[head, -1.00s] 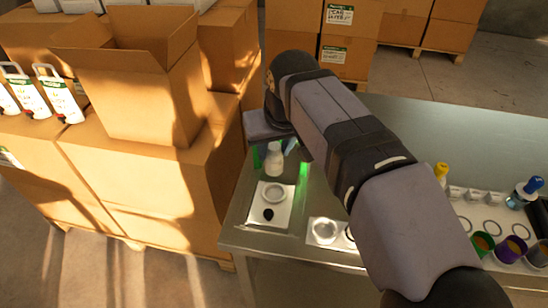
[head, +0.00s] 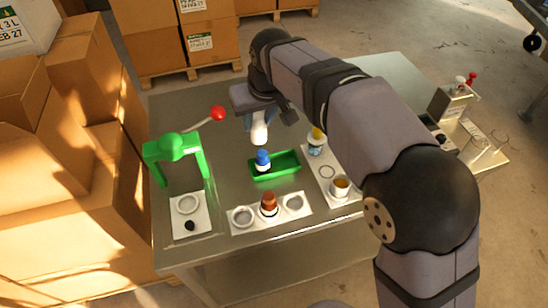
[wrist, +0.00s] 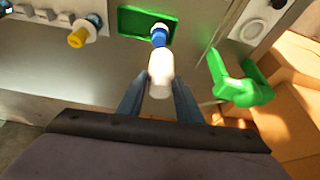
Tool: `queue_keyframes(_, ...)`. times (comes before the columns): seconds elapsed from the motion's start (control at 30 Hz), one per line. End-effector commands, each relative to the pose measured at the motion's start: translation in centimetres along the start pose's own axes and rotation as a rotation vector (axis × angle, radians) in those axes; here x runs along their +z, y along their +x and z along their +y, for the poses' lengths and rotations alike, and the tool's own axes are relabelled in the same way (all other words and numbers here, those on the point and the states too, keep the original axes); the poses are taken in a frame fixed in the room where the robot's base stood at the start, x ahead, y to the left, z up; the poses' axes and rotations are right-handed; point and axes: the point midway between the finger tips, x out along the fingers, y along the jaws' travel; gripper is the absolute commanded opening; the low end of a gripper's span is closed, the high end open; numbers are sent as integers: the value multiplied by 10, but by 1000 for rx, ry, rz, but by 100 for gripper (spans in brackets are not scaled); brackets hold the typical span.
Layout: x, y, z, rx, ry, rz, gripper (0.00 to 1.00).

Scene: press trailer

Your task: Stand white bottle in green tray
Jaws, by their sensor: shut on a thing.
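My gripper (head: 258,122) is shut on the white bottle (head: 259,133), which hangs roughly upright below the fingers. In the wrist view the white bottle (wrist: 161,74) sits between the two blue-grey fingers (wrist: 160,98). The green tray (head: 290,169) lies on the metal table, nearer the front than the bottle. A bottle with a blue cap (head: 263,160) stands at the tray's left end; the tray's right part looks empty. In the wrist view the held bottle partly overlaps the blue-capped bottle (wrist: 159,38), and the green tray (wrist: 133,22) lies beyond it.
A green press (head: 175,148) with a red-knobbed lever (head: 218,114) stands left of the tray. A white holder plate (head: 243,217) with a brown-topped item (head: 269,203) lies in front. A yellow-capped bottle (head: 316,143) stands right of the tray. Cardboard boxes (head: 75,150) fill the left side.

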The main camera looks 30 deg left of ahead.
Motion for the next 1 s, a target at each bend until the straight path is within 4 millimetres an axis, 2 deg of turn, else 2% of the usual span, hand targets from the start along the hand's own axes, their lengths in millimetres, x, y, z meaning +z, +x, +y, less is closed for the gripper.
queue_keyframes(0.03,3,-4,21,13,32,-3,3)
queue_keyframes(0.1,9,0,42,28,69,-3,3)
queue_keyframes(0.2,20,9,66,52,123,-4,3)
queue_keyframes(0.27,29,21,75,66,157,-5,3)
queue_keyframes(0.3,34,32,75,75,180,-6,3)
queue_keyframes(0.47,31,46,80,109,263,1,3)
queue_keyframes(0.7,15,46,81,143,344,2,3)
queue_keyframes(1.0,16,50,81,153,371,-1,3)
